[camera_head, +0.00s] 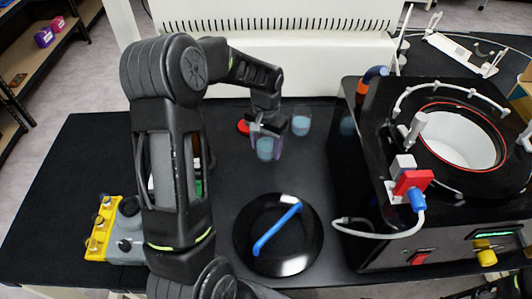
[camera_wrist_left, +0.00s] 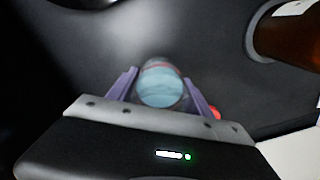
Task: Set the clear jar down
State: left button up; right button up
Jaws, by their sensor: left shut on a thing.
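My left gripper (camera_head: 266,143) is shut on a clear jar (camera_head: 265,150) with pale blue contents, over the back middle of the dark table. In the left wrist view, the jar (camera_wrist_left: 160,88) sits between the purple fingers (camera_wrist_left: 163,98). I cannot tell whether its base touches the table. A second clear jar (camera_head: 301,125) with blue contents stands just right of the gripper.
A black lid with a blue handle (camera_head: 287,238) lies in front. The freeze dryer (camera_head: 385,225) with its open round chamber (camera_head: 460,138) stands at right. A yellow and grey device (camera_head: 125,228) is at left. A brown bottle (camera_wrist_left: 285,32) shows in the wrist view.

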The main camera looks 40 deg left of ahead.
aim_at(266, 155)
pick_arm(q)
notch_tip(266, 155, down, 3)
jog(key=shift+f+p, duration=0.2)
jog(key=shift+p, duration=0.2)
jog(key=shift+f, duration=0.15)
jog(key=shift+f, duration=0.1)
jog(key=shift+f+b, duration=0.15)
jog(key=shift+b, duration=0.15)
jog(key=o, duration=1.6)
jog(key=shift+o, duration=0.2)
jog(key=shift+r, duration=0.2)
